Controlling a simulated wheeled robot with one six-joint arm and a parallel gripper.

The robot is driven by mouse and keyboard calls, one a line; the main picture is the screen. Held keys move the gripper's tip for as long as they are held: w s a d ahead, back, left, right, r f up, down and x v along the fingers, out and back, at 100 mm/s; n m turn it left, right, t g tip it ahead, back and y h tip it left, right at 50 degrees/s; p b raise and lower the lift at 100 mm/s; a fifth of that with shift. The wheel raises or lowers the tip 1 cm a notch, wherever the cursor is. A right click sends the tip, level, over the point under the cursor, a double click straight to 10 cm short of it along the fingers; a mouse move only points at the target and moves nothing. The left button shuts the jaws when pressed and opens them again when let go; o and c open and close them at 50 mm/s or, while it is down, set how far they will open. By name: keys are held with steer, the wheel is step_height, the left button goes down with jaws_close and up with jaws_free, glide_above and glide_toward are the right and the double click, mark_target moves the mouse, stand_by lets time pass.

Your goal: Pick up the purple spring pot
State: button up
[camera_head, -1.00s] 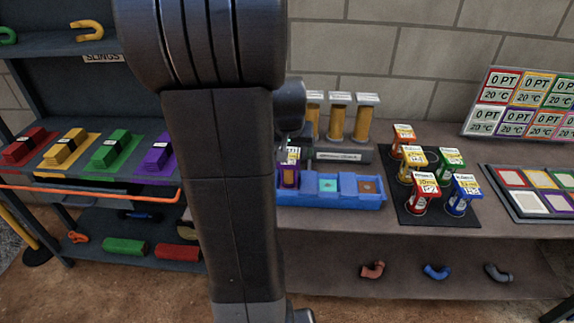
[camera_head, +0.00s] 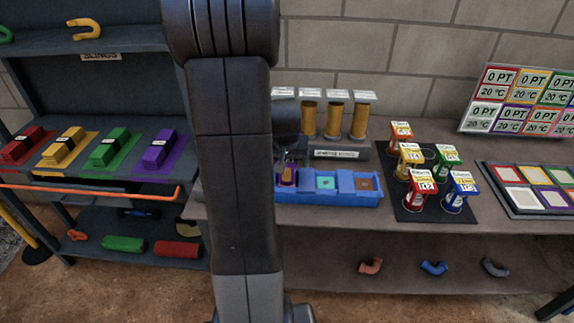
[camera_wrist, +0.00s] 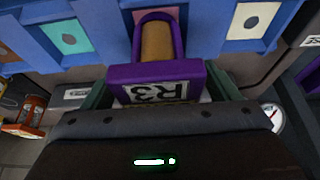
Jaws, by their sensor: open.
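The purple spring pot (camera_wrist: 185,72) has a purple head with a white label reading R3 and a brass-coloured cylinder. My gripper (camera_wrist: 162,90) is open, with one finger on each side of the pot's head. I cannot tell whether the fingers touch it. In the head view the pot (camera_head: 288,178) is partly hidden under my gripper (camera_head: 287,158).
Brass-coloured cylinders with white tags (camera_head: 334,120) stand behind the rack. Several coloured pots stand on a black mat (camera_head: 425,212) to the right. A tray of coloured squares (camera_head: 515,212) lies farther right. A shelf with coloured blocks (camera_head: 85,170) is at left.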

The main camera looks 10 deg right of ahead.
steer(key=c, duration=1.2)
steer(key=shift+r, duration=0.1)
